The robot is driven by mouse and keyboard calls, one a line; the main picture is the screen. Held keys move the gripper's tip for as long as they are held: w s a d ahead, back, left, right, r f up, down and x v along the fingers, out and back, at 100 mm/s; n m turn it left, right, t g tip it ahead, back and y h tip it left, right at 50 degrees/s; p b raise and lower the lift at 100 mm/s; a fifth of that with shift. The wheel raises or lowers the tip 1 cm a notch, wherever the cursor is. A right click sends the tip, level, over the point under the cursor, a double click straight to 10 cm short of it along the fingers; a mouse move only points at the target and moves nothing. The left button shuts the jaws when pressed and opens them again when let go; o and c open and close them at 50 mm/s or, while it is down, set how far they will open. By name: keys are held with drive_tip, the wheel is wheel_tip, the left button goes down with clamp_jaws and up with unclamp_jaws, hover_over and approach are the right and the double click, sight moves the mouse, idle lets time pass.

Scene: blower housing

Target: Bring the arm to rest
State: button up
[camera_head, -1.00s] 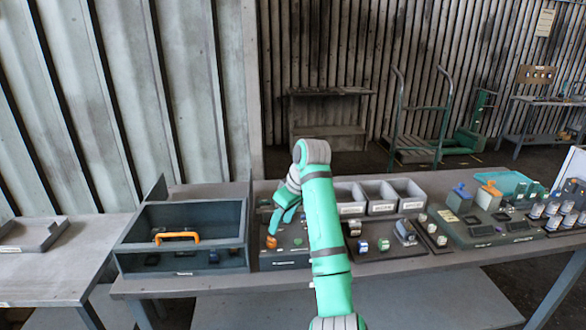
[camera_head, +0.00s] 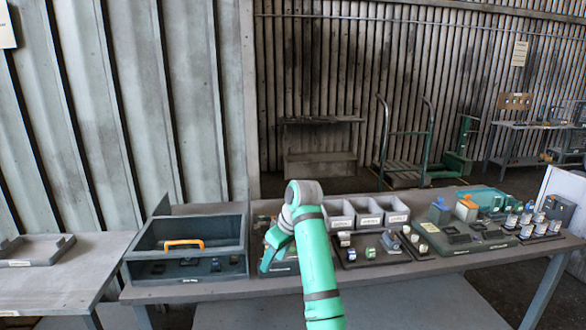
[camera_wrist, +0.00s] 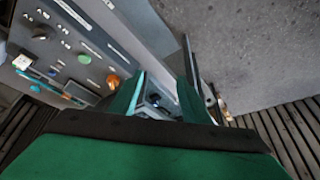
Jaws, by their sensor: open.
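My green arm reaches up over the bench in the head view, bent at its grey elbow. My gripper (camera_head: 268,262) points down near the right side of the open grey box, over the front of the bench. In the wrist view my gripper (camera_wrist: 160,82) has its two green fingers spread apart, with nothing held between them. Part of a pale frame and a dark-blue item show beyond the gap, too unclear to name.
The grey box (camera_head: 137,270) with an orange handle (camera_head: 184,244) stands left of my gripper. A labelled panel (camera_wrist: 62,50) shows left in the wrist view. Grey bins (camera_head: 369,222), small parts and a green tray (camera_head: 485,194) occupy the bench (camera_head: 400,274). A trolley (camera_head: 405,178) stands behind.

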drive_tip(key=s+a+f+m+t+y, duration=0.1)
drive_tip(key=s+a+f+m, duration=0.15)
drive_tip(key=f, duration=0.85)
drive_tip(key=s+a+f+m+t, duration=0.1)
drive_tip(key=a+f+t, duration=0.15)
drive_tip(key=f, duration=0.85)
drive_tip(key=s+f+m+t, duration=0.3)
drive_tip(key=s+f+m, duration=0.1)
drive_tip(key=s+f, duration=1.3)
drive_tip(key=s+d+r+m+t+h, duration=0.1)
drive_tip(key=s+d+m+t+h, duration=0.15)
drive_tip(key=s, duration=0.85)
drive_tip(key=s+d+m+t+h, duration=0.1)
drive_tip(key=s+d, duration=0.2)
drive_tip(key=s, duration=0.7)
drive_tip(key=s+d+r+t+h, duration=0.1)
drive_tip(key=s+d+r, duration=0.4)
drive_tip(key=s+r, duration=1.1)
drive_tip(key=shift+s+r+t, duration=0.4)
drive_tip(key=shift+s+t, duration=0.4)
drive_tip(key=shift+s, duration=0.3)
